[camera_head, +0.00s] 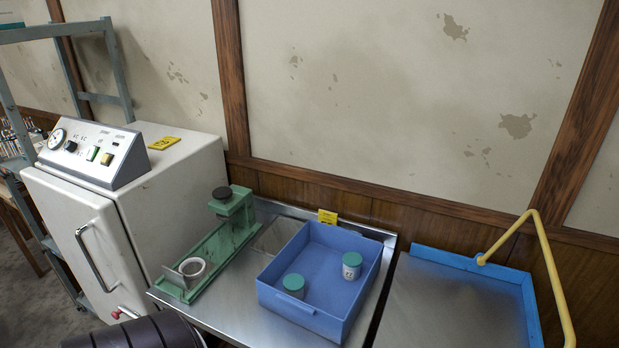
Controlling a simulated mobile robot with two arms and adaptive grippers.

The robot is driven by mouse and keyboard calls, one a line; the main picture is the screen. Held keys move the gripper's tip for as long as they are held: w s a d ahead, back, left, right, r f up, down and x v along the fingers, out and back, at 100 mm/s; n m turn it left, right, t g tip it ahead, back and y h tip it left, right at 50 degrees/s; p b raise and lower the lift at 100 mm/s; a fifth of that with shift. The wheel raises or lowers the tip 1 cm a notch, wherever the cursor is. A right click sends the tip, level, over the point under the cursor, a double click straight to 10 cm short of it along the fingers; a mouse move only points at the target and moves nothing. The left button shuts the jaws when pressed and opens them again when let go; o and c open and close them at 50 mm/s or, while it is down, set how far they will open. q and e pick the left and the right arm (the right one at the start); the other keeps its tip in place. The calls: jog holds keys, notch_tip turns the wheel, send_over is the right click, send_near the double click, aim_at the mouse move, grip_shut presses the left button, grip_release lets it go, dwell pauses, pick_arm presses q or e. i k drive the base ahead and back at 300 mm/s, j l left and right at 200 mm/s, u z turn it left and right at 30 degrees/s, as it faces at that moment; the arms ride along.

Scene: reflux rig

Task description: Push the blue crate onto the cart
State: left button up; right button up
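The blue crate (327,318) sits on a steel table (232,316), close to its right edge. It is open on top and holds two white jars with green lids, one (351,266) near the right wall and one (293,286) near the front left. The cart (455,305) stands to the right of the table, with a grey metal top, a blue rim along the back and right side and a yellow handle (550,250). A narrow dark gap separates table and cart. Neither of my grippers is in view.
A green fixture (222,240) with a black knob and a white ring stands on the table left of the crate. A white cabinet (172,190) with a control box (95,154) stands further left. The cart top is empty. A yellow tag (327,216) is behind the crate.

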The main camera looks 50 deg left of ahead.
aim_at(331, 304)
jog(key=u, duration=1.45)
